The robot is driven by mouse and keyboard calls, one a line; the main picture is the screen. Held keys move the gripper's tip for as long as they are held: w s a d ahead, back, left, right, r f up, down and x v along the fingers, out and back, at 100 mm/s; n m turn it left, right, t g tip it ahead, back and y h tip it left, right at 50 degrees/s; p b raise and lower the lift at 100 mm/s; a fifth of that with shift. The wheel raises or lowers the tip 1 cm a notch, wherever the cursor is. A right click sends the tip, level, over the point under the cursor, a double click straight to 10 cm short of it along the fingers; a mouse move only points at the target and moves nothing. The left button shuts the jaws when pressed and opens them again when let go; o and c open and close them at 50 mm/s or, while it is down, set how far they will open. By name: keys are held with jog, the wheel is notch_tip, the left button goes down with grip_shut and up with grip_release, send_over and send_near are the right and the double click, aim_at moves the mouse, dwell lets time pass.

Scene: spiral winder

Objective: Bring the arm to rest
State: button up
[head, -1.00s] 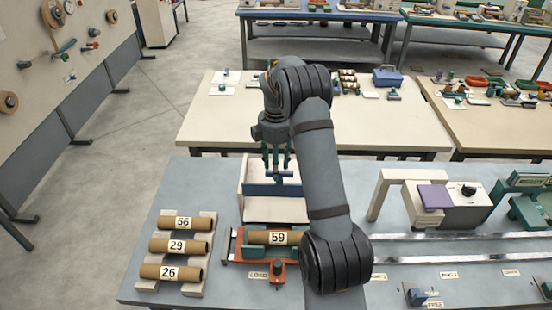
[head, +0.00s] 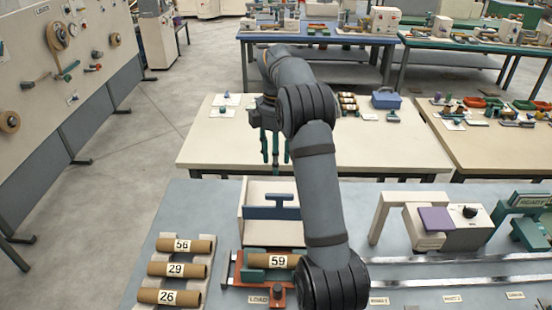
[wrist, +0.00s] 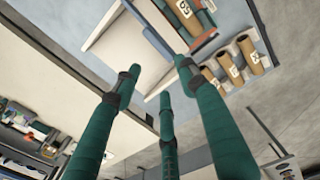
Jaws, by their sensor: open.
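My gripper (head: 275,158) hangs with its green fingers pointing down, open and empty. In the head view it appears above and behind the white open box with a blue T-shaped bar (head: 272,211). In the wrist view its spread fingers (wrist: 160,82) hold nothing, and the box (wrist: 110,42) lies beyond them. My arm is bent and covers part of the bench. A brown tube marked 59 (head: 279,261) lies in the orange cradle (head: 250,277) in front of the box, well apart from the fingers.
Tubes marked 56 (head: 190,245), 29 (head: 186,270) and 26 (head: 178,297) lie on a pale rack at left. A grey-white machine (head: 440,228) and metal rails (head: 440,260) are at right. A cream table (head: 220,150) stands behind.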

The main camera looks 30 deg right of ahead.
aim_at(276, 194)
notch_tip(276, 194, down, 17)
jog(key=b, duration=0.3)
jog(key=shift+b, duration=0.3)
jog(key=shift+r, duration=0.1)
dwell(0.3)
notch_tip(276, 194, up, 17)
jog(key=p, duration=0.4)
notch_tip(276, 194, down, 13)
jog(key=shift+s+r, duration=0.15)
notch_tip(276, 194, down, 8)
jog(key=b, duration=0.7)
notch_tip(276, 194, up, 12)
jog(key=shift+f, duration=0.25)
jog(key=shift+p, duration=0.3)
